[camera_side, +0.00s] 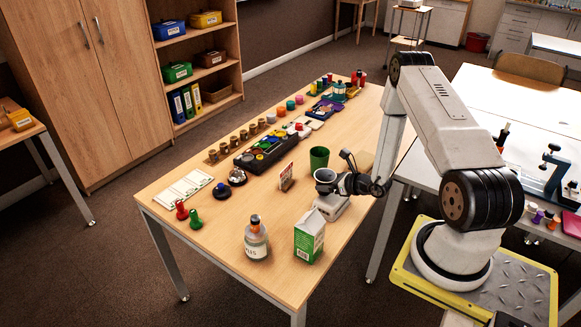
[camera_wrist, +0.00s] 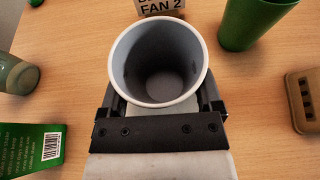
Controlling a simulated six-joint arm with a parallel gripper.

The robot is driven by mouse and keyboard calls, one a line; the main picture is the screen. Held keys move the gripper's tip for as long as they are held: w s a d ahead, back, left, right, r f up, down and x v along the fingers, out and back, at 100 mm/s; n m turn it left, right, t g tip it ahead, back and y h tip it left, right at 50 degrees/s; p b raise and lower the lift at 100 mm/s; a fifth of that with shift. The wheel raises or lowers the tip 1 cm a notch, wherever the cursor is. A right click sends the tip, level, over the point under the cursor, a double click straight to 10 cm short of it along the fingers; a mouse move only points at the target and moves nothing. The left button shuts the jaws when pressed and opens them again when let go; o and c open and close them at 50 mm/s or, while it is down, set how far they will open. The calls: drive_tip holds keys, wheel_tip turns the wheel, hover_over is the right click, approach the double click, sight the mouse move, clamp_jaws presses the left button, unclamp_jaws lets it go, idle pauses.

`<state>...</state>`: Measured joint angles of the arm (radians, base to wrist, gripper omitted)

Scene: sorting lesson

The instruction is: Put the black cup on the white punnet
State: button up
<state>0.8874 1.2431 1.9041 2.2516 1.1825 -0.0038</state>
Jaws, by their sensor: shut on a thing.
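A low white thing (camera_side: 331,208), perhaps the white punnet, sits on the table just under my gripper. It is partly hidden, and I cannot tell whether the cup touches it.
A green cup (camera_side: 319,158) stands close behind the held cup. A small sign (camera_side: 286,177) stands to its left. A green-and-white carton (camera_side: 309,236) and a bottle (camera_side: 256,240) stand in front. A brown block (camera_wrist: 305,99) lies right in the wrist view.

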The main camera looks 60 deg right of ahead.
drive_tip(key=shift+f, duration=0.2)
drive_tip(key=o, duration=1)
drive_tip(key=shift+c, duration=0.2)
drive_tip(key=shift+r, duration=0.1)
drive_tip(key=shift+r, duration=0.15)
drive_tip(key=v, duration=0.7)
drive_tip(key=shift+s, duration=0.25)
drive_tip(key=shift+r, duration=0.1)
